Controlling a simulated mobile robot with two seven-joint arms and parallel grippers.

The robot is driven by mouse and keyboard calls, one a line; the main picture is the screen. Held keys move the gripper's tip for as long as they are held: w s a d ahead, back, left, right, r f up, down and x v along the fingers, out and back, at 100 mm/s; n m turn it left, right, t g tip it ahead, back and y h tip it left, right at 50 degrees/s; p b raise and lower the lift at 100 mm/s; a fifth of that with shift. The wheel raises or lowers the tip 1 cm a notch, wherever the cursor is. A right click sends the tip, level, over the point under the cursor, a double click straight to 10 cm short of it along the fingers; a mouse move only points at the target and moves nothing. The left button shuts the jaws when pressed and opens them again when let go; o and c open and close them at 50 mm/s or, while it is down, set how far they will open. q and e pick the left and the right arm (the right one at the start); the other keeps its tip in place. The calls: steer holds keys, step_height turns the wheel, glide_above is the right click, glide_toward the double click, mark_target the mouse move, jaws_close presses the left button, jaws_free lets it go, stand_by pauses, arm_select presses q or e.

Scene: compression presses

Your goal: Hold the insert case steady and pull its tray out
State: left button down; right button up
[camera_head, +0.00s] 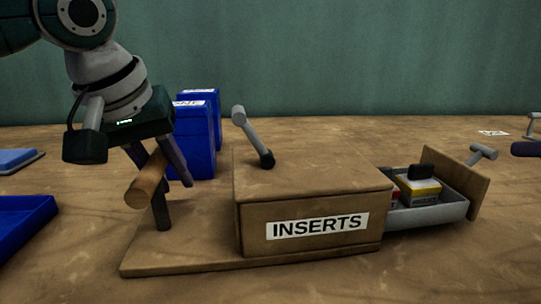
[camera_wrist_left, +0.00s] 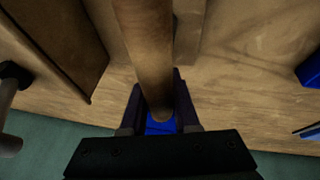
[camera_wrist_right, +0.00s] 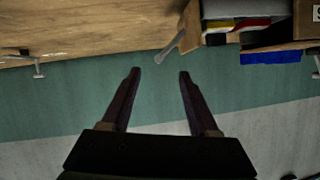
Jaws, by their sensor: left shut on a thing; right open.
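The wooden insert case (camera_head: 284,194) stands on a flat base board, its INSERTS label facing me. Its grey tray (camera_head: 434,212) sticks out of the right end and holds a yellow-and-white box with a black top (camera_head: 424,186) and something red. The tray's wooden front (camera_head: 466,186) carries a grey T-shaped handle (camera_head: 483,152), also in the right wrist view (camera_wrist_right: 170,46). My left gripper (camera_head: 163,172) is shut on the round wooden bar (camera_head: 148,179) at the board's left. My right gripper (camera_wrist_right: 159,76) is open and empty, its fingertips just short of the tray handle.
A grey lever (camera_head: 252,135) rises from the case top. Blue bins (camera_head: 194,140) stand behind the bar. A blue tray (camera_head: 22,228) lies at the left. Another metal handle (camera_head: 533,122) shows at the far right. The table right of the tray front is mostly clear.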

arm_select(q)
steer(key=c, duration=0.6)
jaws_free()
